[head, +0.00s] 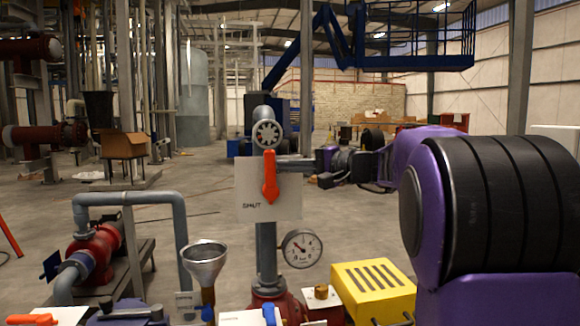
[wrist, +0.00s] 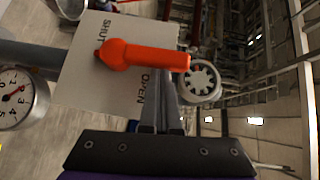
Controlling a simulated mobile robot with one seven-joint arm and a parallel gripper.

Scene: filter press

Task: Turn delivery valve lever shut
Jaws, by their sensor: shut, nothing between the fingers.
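The orange delivery valve lever (head: 269,176) stands upright on a white plate (head: 291,207), its handle pointing up along the grey pipe. In the wrist view the lever (wrist: 150,57) runs from its hub to the right, across the plate (wrist: 78,82). The plate reads SHUT and OPEN there; in the head view only SHUT shows, at lower left. My gripper (head: 279,163) reaches in from the right, fingers together and empty. In the wrist view its fingertips (wrist: 166,84) are beside the handle's outer half, on the OPEN side. I cannot tell if they touch it.
A grey handwheel (head: 267,134) sits just above the plate. A pressure gauge (head: 301,248) is below right, and a metal funnel (head: 204,262) below left. A yellow slotted box (head: 373,291) stands at lower right. Open air lies left of the plate.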

